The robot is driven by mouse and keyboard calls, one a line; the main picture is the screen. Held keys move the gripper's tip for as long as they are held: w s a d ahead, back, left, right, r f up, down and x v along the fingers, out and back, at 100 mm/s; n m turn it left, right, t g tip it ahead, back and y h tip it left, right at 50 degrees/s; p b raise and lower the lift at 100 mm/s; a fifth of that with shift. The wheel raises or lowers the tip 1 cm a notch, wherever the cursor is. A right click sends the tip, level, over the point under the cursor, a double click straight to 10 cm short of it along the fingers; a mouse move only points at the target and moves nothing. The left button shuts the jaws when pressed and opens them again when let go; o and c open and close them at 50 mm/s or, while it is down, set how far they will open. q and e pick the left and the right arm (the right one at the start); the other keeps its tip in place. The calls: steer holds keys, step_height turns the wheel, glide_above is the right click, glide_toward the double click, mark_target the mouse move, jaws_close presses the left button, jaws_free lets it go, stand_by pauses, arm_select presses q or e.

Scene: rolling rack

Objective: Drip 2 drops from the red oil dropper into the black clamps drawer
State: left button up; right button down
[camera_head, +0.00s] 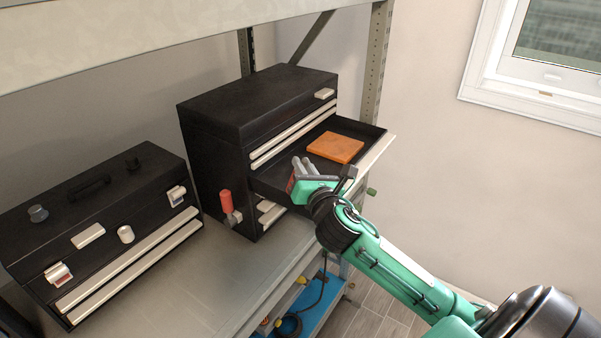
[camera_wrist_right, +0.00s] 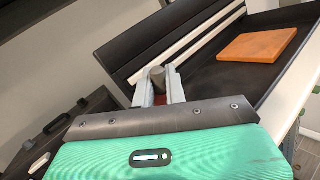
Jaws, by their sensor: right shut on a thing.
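My right gripper (camera_head: 303,166) is shut on a small red thing with a grey round end, likely the red oil dropper (camera_wrist_right: 157,76). Only its grey end and a little red show between the fingers in the wrist view; a bit of red shows in the head view. The gripper is over the near left part of an open black drawer (camera_head: 270,181), which also shows in the wrist view (camera_wrist_right: 222,78). The drawer is pulled out of the tall black chest (camera_head: 212,150). An orange block (camera_head: 335,147) lies in its far part. My left gripper is out of view.
A lower black toolbox (camera_head: 95,215) stands on the shelf to the left. Bare grey shelf (camera_head: 200,285) lies in front. A rack post (camera_head: 376,60) stands behind the drawer.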

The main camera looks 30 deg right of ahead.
steer(key=shift+d+r, duration=0.2)
steer(key=shift+r, duration=0.5)
steer(key=shift+a+r, duration=0.2)
steer(key=shift+r, duration=0.4)
steer(key=shift+a+r, duration=0.15)
steer(key=shift+r, duration=0.4)
steer(key=shift+d+r, duration=0.1)
steer(key=shift+r, duration=0.6)
steer(key=shift+r, duration=0.1)
steer(key=shift+n+y, duration=0.4)
steer(key=shift+n, duration=0.2)
steer(key=n+g, duration=0.1)
steer(key=n, duration=0.1)
steer(key=shift+n, duration=0.4)
